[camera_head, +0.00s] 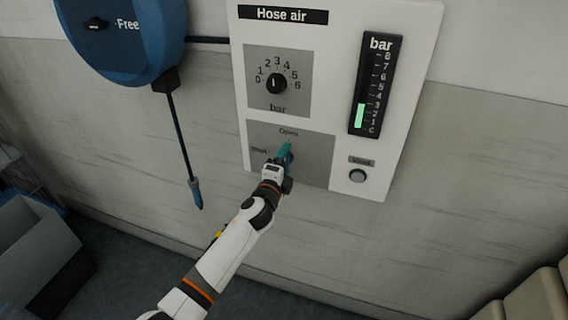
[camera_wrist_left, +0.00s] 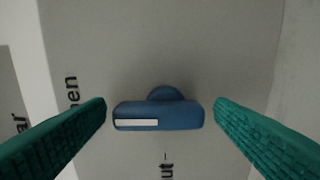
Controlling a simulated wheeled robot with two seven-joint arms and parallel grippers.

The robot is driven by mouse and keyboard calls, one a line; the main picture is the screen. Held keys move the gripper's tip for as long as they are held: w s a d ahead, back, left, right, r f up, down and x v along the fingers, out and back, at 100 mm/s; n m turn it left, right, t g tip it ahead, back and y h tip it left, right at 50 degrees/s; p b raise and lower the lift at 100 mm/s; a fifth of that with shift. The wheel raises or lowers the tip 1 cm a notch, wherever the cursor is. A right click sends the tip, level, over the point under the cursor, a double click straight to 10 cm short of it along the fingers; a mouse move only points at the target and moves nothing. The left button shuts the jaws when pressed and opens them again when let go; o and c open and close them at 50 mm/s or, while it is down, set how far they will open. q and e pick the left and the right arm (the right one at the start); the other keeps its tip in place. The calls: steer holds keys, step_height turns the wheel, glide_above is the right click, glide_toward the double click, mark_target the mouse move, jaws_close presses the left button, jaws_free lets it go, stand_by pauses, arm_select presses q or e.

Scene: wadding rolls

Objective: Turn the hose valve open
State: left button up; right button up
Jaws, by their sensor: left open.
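The hose valve is a blue handle (camera_wrist_left: 158,116) on a round hub, on the grey plate (camera_head: 318,160) low on the "Hose air" panel (camera_head: 220,12). In the left wrist view the handle lies crosswise, its white mark on the left half, towards the "Open" lettering (camera_wrist_left: 72,92). The "Shut" lettering (camera_wrist_left: 166,166) is below it, partly cut off. My left gripper (camera_wrist_left: 160,118) is open, with one green finger on each side of the handle and a visible gap at both ends. In the head view my left gripper (camera_head: 284,152) mostly covers the handle. My right gripper is not in view.
Above the valve is a pressure dial (camera_head: 277,83) pointing up. A bar gauge (camera_head: 375,85) at right shows a green column in its lower part. A round grey button (camera_head: 357,176) sits below it. A blue hose reel (camera_head: 125,40) and hanging hose (camera_head: 180,135) are left.

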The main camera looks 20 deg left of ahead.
arm_select(q)
steer(key=shift+s, duration=0.1)
steer(key=s+b, duration=0.1)
steer(key=s, duration=1.1)
steer(key=shift+a, duration=0.2)
steer(key=shift+w, duration=0.1)
steer(key=s+a+f+n+g, duration=0.1)
steer(key=s+f+n+g, duration=0.2)
steer(key=f, duration=0.9)
steer(key=s+a+f+n+g, duration=0.1)
steer(key=s+f+n+g, duration=0.3)
steer(key=f, duration=0.7)
steer(key=s+a+f+g, duration=0.15)
steer(key=s+f, duration=0.35)
steer(key=f, duration=0.7)
steer(key=s+f+n+g, duration=0.2)
steer(key=s+f, duration=0.4)
steer(key=s, duration=0.6)
steer(key=s+f+n+g, duration=0.3)
steer(key=s+f, duration=0.4)
steer(key=s, duration=0.5)
steer(key=s+f+n+g, duration=0.3)
steer(key=s+f, duration=0.3)
steer(key=s, duration=0.6)
steer(key=shift+s+f+n+y, duration=0.3)
steer(key=shift+n, duration=0.3)
